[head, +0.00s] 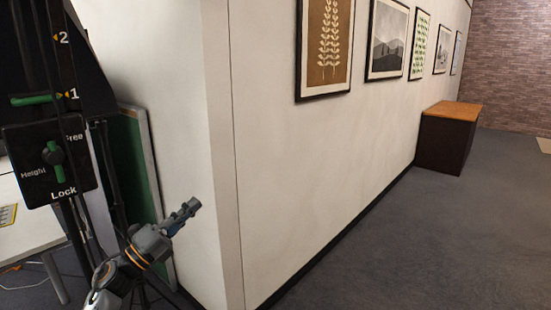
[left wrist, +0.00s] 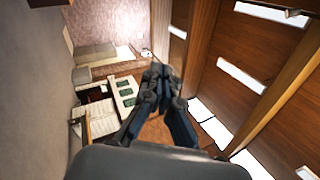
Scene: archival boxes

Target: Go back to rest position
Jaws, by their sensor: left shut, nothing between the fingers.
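My left gripper (head: 187,210) is at the lower left of the head view, its arm coming up from the bottom edge. It is shut with nothing in it and points up and to the right, in front of a white wall corner (head: 215,130). In the left wrist view my left gripper (left wrist: 161,72) shows with its fingers together and empty. I cannot tell the exact gap between it and the wall. My right gripper is in neither view.
A black stand with a labelled panel (head: 50,160), a green board (head: 130,160) and a white table (head: 30,225) crowd the left. A dark cabinet (head: 447,140) stands along the picture-hung wall. Grey floor (head: 400,250) is clear at the right. Wooden panels (left wrist: 220,50) show in the wrist view.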

